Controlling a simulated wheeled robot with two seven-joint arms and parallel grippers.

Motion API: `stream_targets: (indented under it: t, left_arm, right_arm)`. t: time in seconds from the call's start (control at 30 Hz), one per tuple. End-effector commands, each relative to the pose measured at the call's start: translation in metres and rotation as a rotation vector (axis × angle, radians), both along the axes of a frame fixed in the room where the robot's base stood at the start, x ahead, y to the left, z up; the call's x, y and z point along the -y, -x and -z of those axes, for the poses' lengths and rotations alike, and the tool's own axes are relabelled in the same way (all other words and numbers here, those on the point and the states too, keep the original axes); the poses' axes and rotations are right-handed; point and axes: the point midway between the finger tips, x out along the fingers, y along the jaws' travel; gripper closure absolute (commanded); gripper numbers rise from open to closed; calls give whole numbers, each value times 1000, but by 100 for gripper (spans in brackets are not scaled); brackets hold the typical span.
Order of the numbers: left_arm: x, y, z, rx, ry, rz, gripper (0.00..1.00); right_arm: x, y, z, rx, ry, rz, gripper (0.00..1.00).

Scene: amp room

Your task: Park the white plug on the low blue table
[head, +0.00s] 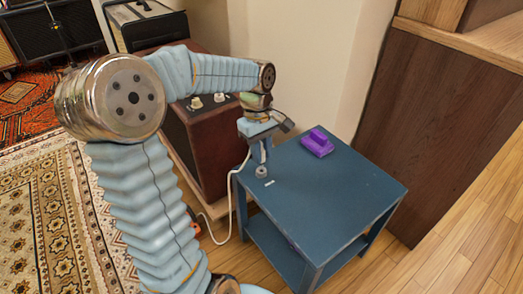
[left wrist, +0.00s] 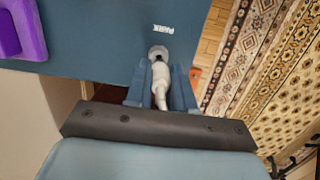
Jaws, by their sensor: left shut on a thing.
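The low blue table (head: 325,205) stands right of centre in the head view; its top also shows in the left wrist view (left wrist: 105,30). My left gripper (head: 260,160) reaches down over its far left part. In the left wrist view my left gripper (left wrist: 160,80) is shut on the white plug (left wrist: 158,54), which lies between both fingers with its tip toward the tabletop. In the head view the grey-looking plug tip (head: 261,172) shows just below the fingers, close to a small white label (head: 268,184). I cannot tell whether it touches the table. My right gripper is out of view.
A purple object (head: 317,143) sits at the table's back edge. A white cable (head: 231,195) hangs past the table's left side to the floor. A brown amp cabinet (head: 200,140) stands left of the table. The table's front and right are bare.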

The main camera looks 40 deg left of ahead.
Motion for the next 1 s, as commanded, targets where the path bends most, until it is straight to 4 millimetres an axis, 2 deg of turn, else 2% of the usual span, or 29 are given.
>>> stream_targets:
  t: [1.0]
  left_arm:
    - [0, 0, 16, 0, 0, 0, 100]
  right_arm:
    - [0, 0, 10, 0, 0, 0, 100]
